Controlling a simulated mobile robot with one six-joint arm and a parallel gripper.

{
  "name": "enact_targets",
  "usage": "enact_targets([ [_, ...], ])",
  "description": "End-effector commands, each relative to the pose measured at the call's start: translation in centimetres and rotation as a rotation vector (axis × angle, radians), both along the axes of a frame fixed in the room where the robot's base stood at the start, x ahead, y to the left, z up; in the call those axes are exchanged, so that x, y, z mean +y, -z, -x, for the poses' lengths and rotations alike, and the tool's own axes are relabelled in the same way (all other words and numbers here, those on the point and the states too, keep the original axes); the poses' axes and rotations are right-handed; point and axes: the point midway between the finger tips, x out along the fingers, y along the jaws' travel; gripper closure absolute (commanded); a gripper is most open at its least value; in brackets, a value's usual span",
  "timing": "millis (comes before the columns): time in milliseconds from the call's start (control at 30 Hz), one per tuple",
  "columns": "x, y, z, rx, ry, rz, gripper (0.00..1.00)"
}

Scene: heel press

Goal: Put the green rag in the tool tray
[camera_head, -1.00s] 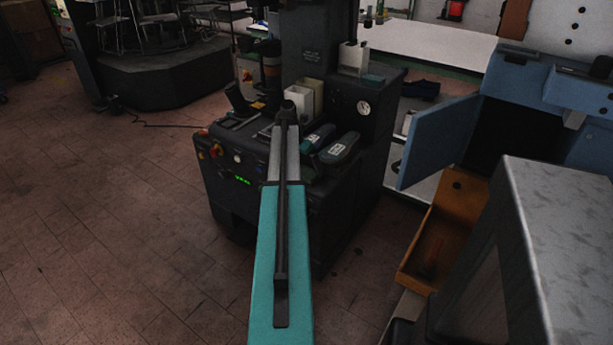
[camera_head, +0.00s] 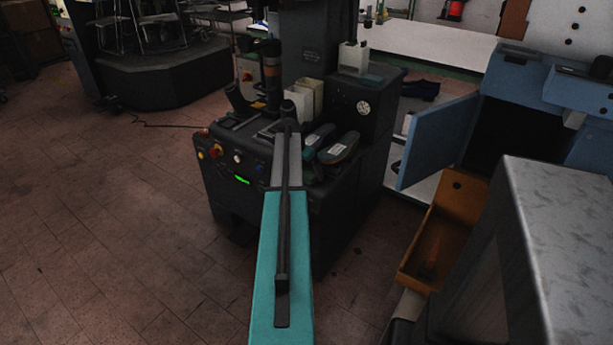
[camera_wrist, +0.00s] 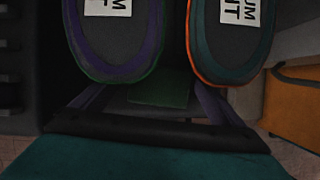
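A flat dark green patch (camera_wrist: 160,88), possibly the green rag, shows between and just below two shoe soles in the wrist view. A shallow tray area with tools (camera_head: 243,124), possibly the tool tray, is on the left of the press top. The far end of my arm (camera_head: 287,108) is over the press top.
Two dark shoes (camera_head: 339,149) lie right of my arm on the black press. White containers (camera_head: 303,97) stand behind my arm's end. A control panel with buttons (camera_head: 217,150) is at front left. An orange bin (camera_head: 420,282) and open blue door (camera_head: 433,143) are at right.

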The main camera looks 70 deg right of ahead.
Motion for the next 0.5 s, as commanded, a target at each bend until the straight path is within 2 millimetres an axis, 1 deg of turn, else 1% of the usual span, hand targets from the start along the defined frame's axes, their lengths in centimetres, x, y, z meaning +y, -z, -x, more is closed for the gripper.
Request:
enact_targets([
  [33, 0.01, -0.01, -0.01, 0.000, 0.000, 0.000, 0.17],
  [200, 0.01, -0.01, -0.02, 0.000, 0.000, 0.000, 0.44],
  [233, 0.01, -0.01, -0.02, 0.000, 0.000, 0.000, 0.44],
  [267, 0.01, -0.01, -0.02, 0.000, 0.000, 0.000, 0.48],
  [500, 0.01, -0.11, -0.05, 0.000, 0.000, 0.000, 0.48],
])
